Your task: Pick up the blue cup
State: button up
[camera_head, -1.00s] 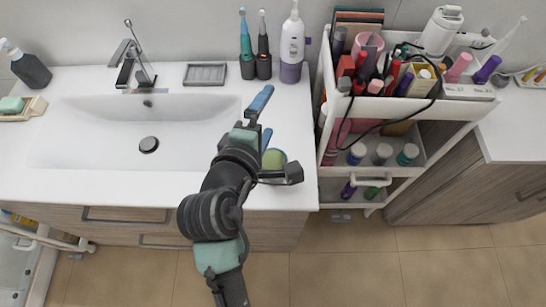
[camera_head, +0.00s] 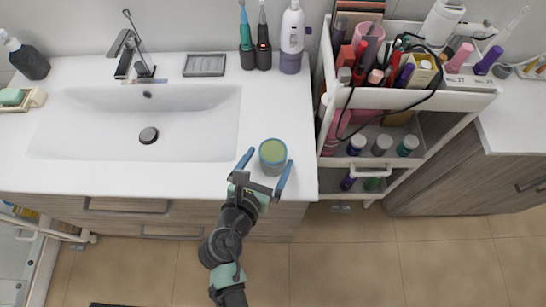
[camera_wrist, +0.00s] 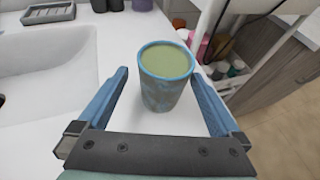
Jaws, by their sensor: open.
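The blue cup (camera_head: 273,158) stands upright on the white counter, right of the sink near the front edge. It has a blue rim and a patchy blue-grey side, with green inside. In the wrist view the cup (camera_wrist: 166,80) is just ahead of my gripper, roughly between the lines of the two blue fingers. My gripper (camera_head: 265,166) is open and empty, with one finger on each side of the cup's near part. The wrist view also shows my gripper (camera_wrist: 160,84) with its fingers wide apart and no clear contact with the cup.
The sink (camera_head: 140,125) lies to the left. A white cart (camera_head: 420,98) full of cosmetics stands close on the right. Electric toothbrushes (camera_head: 263,45), a white bottle with a purple base (camera_head: 292,38) and a grey soap dish (camera_head: 205,65) are at the back. The counter around the cup is clear.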

aim_at(277, 150)
jog(key=shift+f+x, duration=0.2)
jog(key=shift+x, duration=2.7)
jog(key=shift+s+d, duration=0.15)
jog(key=shift+s, duration=0.05)
jog(key=c, duration=1.6)
